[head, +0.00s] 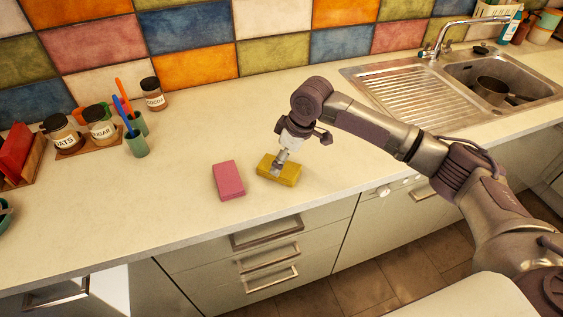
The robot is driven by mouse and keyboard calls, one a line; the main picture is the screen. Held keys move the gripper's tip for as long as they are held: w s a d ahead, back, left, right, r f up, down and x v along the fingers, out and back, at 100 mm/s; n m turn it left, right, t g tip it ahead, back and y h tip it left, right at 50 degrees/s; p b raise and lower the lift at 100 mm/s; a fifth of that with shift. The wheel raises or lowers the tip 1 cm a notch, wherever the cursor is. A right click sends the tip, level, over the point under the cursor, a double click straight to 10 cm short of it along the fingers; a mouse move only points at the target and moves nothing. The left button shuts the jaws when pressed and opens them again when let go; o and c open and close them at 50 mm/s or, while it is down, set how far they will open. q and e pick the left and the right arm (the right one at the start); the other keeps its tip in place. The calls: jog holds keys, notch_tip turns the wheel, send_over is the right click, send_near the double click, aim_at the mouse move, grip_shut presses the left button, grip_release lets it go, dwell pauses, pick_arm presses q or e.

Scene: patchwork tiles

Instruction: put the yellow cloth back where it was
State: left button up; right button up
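The yellow cloth (290,174), a flat folded block, lies on the pale counter near its front edge in the head view. My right gripper (278,169) comes down from above, with its fingertips at the top of the cloth and over its left part. The view is too small to tell whether the fingers are closed on it. The cloth looks flat on the counter. My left gripper is not in view.
A pink block (228,181) lies just left of the cloth. Jars and a green cup of pens (136,143) stand at the left. A sink (497,82) with a pan (490,91) is at the back right. The counter (215,110) behind the cloth is clear.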

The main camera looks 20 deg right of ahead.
jog(key=v, duration=0.9)
jog(key=shift+r+b, duration=0.4)
jog(key=shift+b, duration=0.05)
jog(key=shift+s+d+f, duration=0.1)
